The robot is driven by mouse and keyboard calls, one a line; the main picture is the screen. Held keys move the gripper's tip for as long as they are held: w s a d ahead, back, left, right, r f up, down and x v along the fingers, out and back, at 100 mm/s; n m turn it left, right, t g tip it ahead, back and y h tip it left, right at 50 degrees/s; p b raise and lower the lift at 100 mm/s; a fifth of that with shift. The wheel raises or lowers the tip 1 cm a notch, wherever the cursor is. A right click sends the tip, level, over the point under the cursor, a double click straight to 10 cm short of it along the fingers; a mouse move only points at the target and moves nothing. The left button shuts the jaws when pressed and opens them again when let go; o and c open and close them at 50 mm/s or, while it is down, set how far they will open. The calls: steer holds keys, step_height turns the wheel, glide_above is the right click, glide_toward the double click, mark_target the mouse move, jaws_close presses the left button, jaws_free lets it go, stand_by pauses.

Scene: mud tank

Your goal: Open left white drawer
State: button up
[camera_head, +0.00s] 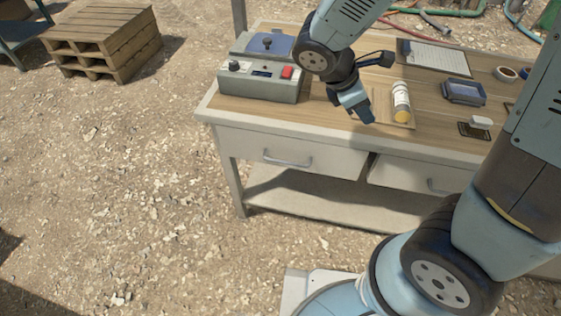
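The left white drawer (268,155) sits under the front edge of the wooden-topped workbench and looks shut. Its grey bar handle (287,161) is on the middle of its front. My gripper (366,117) hangs above the bench top near the front edge, to the right of and higher than that handle, pointing down. It touches neither the drawer nor the handle. Its fingers are too small and turned away to tell whether they are apart. A second white drawer (412,178) with a handle is to the right, partly hidden by my arm.
A grey control box (262,82) with a red switch stands on the bench's left end. A white bottle (401,98) lies on a board beside my gripper. A blue tray (463,92) and clipboard (436,57) are farther right. Gravel ground before the bench's left side is clear.

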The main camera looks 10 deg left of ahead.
steer(key=a+f+n+t+h, duration=0.2)
steer(key=a+f+n+t, duration=0.1)
steer(key=a+f+n, duration=0.45)
steer(key=n+t+y, duration=0.8)
steer(key=n+t, duration=0.2)
steer(key=n, duration=1.5)
glide_toward(281, 161)
steer(key=shift+h, duration=0.3)
steer(key=x, duration=1)
steer(key=shift+w+a+f, duration=0.1)
steer(key=shift+a+f, duration=0.05)
steer(key=shift+f, duration=0.15)
jaws_close()
steer(key=shift+a, duration=0.1)
